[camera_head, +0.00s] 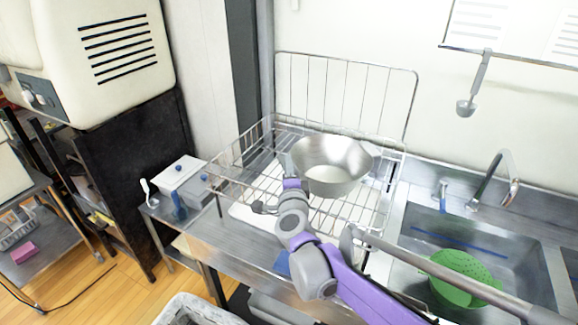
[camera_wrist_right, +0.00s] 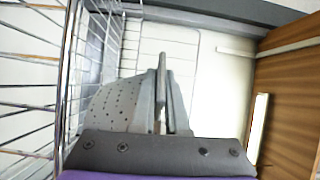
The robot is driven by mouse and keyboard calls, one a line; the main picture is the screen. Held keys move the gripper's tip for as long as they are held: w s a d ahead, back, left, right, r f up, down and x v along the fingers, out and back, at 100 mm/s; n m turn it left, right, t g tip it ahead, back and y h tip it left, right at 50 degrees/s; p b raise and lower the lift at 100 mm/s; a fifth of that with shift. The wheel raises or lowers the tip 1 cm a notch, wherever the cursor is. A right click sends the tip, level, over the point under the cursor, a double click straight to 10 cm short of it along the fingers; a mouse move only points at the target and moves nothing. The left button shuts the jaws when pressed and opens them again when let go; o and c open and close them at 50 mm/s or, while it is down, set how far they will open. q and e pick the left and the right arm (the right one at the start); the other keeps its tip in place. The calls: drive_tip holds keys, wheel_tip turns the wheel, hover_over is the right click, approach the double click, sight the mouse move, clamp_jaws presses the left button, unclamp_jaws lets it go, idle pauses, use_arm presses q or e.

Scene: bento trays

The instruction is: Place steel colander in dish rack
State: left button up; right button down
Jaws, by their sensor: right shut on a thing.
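The steel colander (camera_head: 338,172) is a shiny bowl, roughly upright, over the right-middle part of the wire dish rack (camera_head: 243,150). My right gripper (camera_head: 289,165) is shut on its left edge. In the right wrist view, the shut fingers (camera_wrist_right: 162,95) grip the perforated colander wall (camera_wrist_right: 112,102), with rack wires around it. I cannot tell whether the colander's base touches the rack floor. The colander hides part of the rack behind it. My left gripper is not in view.
A sink with a green colander (camera_head: 462,278) and a faucet (camera_head: 497,180) lies to the right. A grey rail (camera_head: 440,272) crosses in front of the sink. The rack's tall back wires (camera_head: 345,95) stand near the wall. The rack's left part looks free.

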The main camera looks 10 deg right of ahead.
drive_tip(key=shift+f+b, duration=0.35)
drive_tip(key=shift+f, duration=0.25)
drive_tip(key=c, duration=0.9)
unclamp_jaws()
